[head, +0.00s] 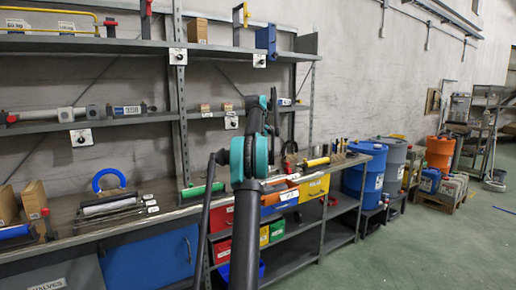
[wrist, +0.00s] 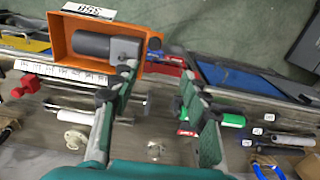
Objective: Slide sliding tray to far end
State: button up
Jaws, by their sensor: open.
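An orange open-topped tray (wrist: 62,40) holding a grey cylindrical part (wrist: 95,45) lies at upper left in the wrist view; I take it as the sliding tray. In the head view, an orange piece (head: 283,196) shows at the bench's front, partly hidden by my arm. My gripper (wrist: 155,85) is open, with its two green fingers apart and nothing between them but bench top. The left finger overlaps the tray's lower right corner in the picture; I cannot tell whether they touch. My gripper's fingers are not clear in the head view.
A green cylinder (wrist: 232,120) lies just right of the right finger; a green roller also shows in the head view (head: 203,189). A white ruler-like strip (wrist: 65,72) lies beside the tray.

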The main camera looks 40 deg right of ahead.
jog(key=shift+r, duration=2.6)
